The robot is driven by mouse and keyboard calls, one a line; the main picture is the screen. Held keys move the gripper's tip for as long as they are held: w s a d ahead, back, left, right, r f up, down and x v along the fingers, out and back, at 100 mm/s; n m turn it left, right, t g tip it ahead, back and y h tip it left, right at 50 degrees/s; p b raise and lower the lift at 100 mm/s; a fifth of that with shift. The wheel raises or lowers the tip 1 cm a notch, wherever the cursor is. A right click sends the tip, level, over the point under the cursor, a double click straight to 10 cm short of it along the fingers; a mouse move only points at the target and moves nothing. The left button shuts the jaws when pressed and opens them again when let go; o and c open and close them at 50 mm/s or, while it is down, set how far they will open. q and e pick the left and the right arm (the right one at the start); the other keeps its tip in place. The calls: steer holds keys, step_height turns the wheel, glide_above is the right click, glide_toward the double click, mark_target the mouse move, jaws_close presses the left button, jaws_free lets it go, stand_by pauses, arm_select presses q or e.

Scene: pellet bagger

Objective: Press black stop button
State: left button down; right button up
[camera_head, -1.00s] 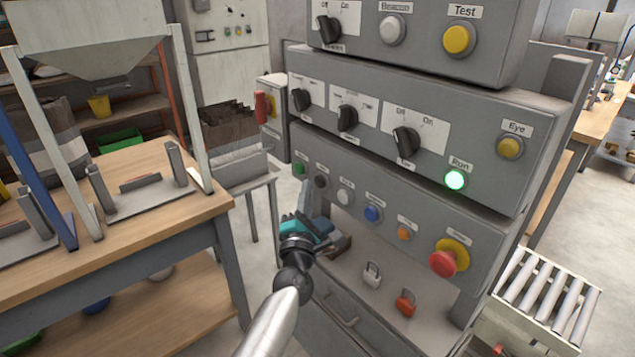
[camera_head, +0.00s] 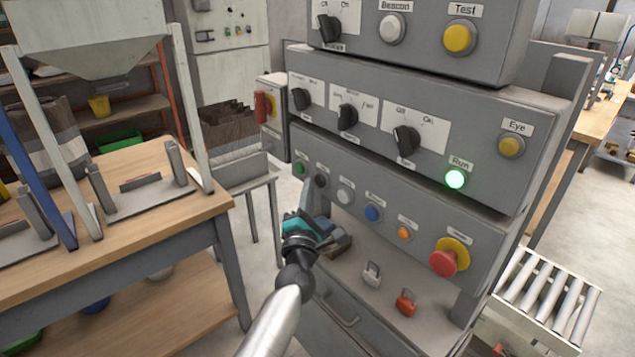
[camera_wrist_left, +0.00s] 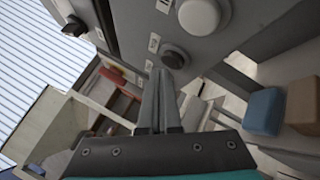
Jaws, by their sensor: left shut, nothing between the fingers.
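The black button (camera_head: 321,181) is on the lower row of the grey panel, between a green button (camera_head: 299,168) and a white button (camera_head: 344,195). In the left wrist view the black button (camera_wrist_left: 175,56) shows as a dark round cap beside the larger pale white button (camera_wrist_left: 200,14). My left gripper (camera_head: 308,196) is shut and empty, just below and left of the black button. In the wrist view its fingertips (camera_wrist_left: 163,74) reach right up to the cap's edge; I cannot tell whether they touch. My right gripper is not in view.
A blue button (camera_head: 372,213), an orange button (camera_head: 403,233) and a red emergency stop (camera_head: 444,262) continue the row. Below, padlocks (camera_head: 405,303) rest on a ledge. The green Run lamp (camera_head: 455,179) is lit. A wooden bench (camera_head: 150,235) stands at left.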

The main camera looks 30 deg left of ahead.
arm_select(q)
steer(key=shift+w+d, duration=0.1)
steer(key=shift+w, duration=0.05)
steer(key=shift+w+d, duration=0.1)
steer(key=shift+w, duration=0.2)
stand_by(0.6)
steer(key=shift+s, duration=0.1)
steer(key=shift+s+a, duration=0.3)
steer(key=shift+s, duration=0.3)
steer(key=s+a+p, duration=0.1)
steer(key=s+a, duration=0.1)
steer(key=s, duration=0.3)
steer(key=shift+s+a, duration=0.15)
steer(key=shift+s, duration=0.15)
stand_by(0.4)
